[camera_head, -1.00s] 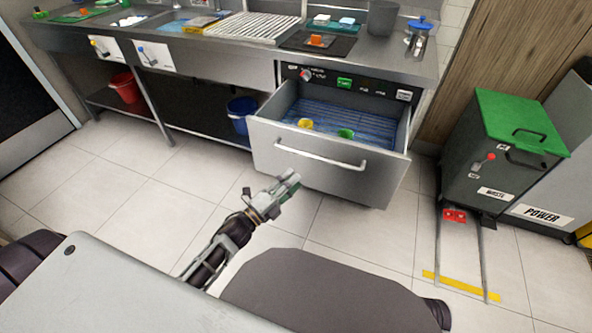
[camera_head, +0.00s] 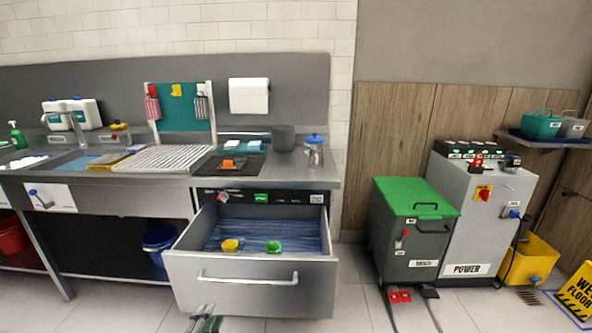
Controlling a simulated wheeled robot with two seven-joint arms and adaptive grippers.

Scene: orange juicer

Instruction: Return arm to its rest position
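My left gripper (camera_head: 203,314) shows only by its grey fingertips at the bottom edge of the head view, in front of the open drawer's lower left front. The fingertips look close together, but too little shows to tell open from shut. A green patch shows beside them. The rest of the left arm is below the frame. My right gripper is not in view. The steel drawer (camera_head: 250,293) is pulled out, with a yellow cup (camera_head: 230,246) and a green cup (camera_head: 273,247) on its blue ribbed floor.
The steel counter (camera_head: 330,168) runs along the wall, with a sink and drying rack at left. A green-lidded waste bin (camera_head: 412,235) and a grey power cabinet (camera_head: 480,222) stand at right. A yellow wet-floor sign (camera_head: 577,293) is at far right. Floor shows between drawer and bin.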

